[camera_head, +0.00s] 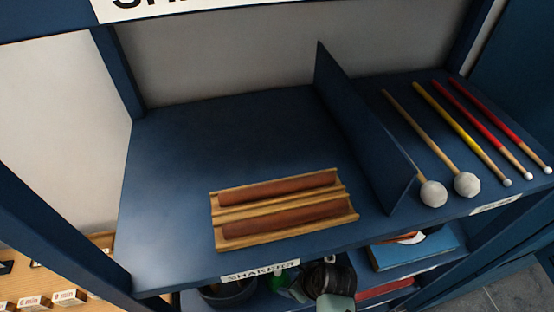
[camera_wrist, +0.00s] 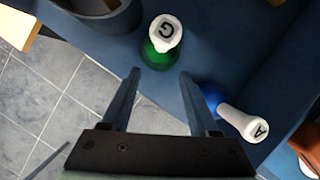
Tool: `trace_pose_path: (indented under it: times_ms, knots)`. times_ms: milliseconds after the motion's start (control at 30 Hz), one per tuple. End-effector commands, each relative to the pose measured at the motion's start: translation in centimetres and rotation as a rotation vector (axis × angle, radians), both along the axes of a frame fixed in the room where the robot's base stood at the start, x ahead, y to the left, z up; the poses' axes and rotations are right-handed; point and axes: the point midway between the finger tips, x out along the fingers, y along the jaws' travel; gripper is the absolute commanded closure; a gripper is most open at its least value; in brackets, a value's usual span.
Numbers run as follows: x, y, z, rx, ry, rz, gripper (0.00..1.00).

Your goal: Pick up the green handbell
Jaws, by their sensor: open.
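The green handbell (camera_wrist: 157,58) stands on a blue shelf in the wrist view, its white handle top marked with a letter G facing the camera. My gripper (camera_wrist: 159,74) is open, its two dark fingers pointing toward the bell. The bell shows just beyond the fingertips, roughly centred between them, and nothing is held. In the head view a bit of green (camera_head: 286,279) shows below the upper shelf's front edge, mostly hidden. I cannot tell the remaining distance to the bell.
A blue handbell (camera_wrist: 212,98) with a white handle marked A lies close to the right finger. A dark bucket (camera_wrist: 108,20) stands at upper left. Grey floor tiles (camera_wrist: 45,95) lie left. The upper shelf (camera_head: 190,140) overhangs, holding a wooden tray (camera_head: 282,207) and several mallets and sticks.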

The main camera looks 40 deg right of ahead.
Motion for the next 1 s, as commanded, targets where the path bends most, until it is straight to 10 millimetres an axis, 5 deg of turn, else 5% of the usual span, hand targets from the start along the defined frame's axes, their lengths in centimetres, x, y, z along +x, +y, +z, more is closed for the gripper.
trace_pose_path:
  times_ms: [167, 433, 900, 1000]
  knots:
    - [1.2, 0.1, -0.1, -0.001, -0.001, 0.002, 0.39]
    - [5.8, 0.6, -0.5, -0.004, -0.002, 0.006, 0.39]
    - [5.8, 0.6, -1.0, 0.0, 0.0, 0.001, 0.39]
    - [5.8, 0.6, -1.0, -0.001, 0.0, 0.002, 0.55]
